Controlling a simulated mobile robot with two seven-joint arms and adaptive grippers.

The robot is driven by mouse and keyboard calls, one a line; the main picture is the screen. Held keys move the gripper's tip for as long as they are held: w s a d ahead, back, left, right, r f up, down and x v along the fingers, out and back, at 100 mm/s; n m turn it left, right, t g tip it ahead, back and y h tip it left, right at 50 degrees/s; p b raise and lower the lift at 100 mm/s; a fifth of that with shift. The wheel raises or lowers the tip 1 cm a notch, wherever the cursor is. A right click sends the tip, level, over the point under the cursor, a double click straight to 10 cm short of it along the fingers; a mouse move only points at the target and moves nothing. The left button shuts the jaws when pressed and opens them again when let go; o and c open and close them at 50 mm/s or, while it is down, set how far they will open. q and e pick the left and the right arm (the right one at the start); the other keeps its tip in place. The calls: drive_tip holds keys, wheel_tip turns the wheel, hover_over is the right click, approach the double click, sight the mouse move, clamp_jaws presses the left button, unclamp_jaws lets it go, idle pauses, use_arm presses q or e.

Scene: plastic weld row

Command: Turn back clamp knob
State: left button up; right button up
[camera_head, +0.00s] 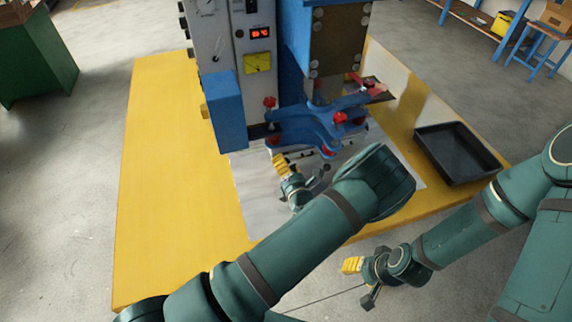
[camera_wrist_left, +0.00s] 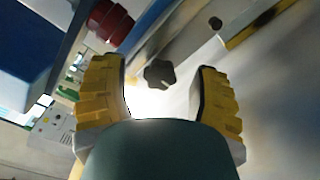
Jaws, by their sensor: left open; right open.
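The welding machine's blue clamp frame (camera_head: 315,125) carries several red knobs, among them a back left one (camera_head: 270,102), a right one (camera_head: 340,118) and a front one (camera_head: 328,152). I cannot tell which of them is the clamp knob meant. My left gripper (camera_head: 281,164) is open just in front of the clamp frame. In the left wrist view, a dark lobed knob (camera_wrist_left: 159,74) shows beyond the gap between its yellow fingers (camera_wrist_left: 163,95), touching neither. A red knob (camera_wrist_left: 110,22) lies outside the left finger. My right gripper (camera_head: 352,265) is open and empty, low at the right.
The machine's control panel (camera_head: 225,50) and a blue box (camera_head: 225,110) stand left of the clamp frame. A black tray (camera_head: 457,153) lies on the yellow table (camera_head: 170,180) at the right. The table's left side is clear.

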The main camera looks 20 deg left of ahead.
use_arm(q)
drive_tip(key=shift+c, duration=0.4)
clamp_jaws()
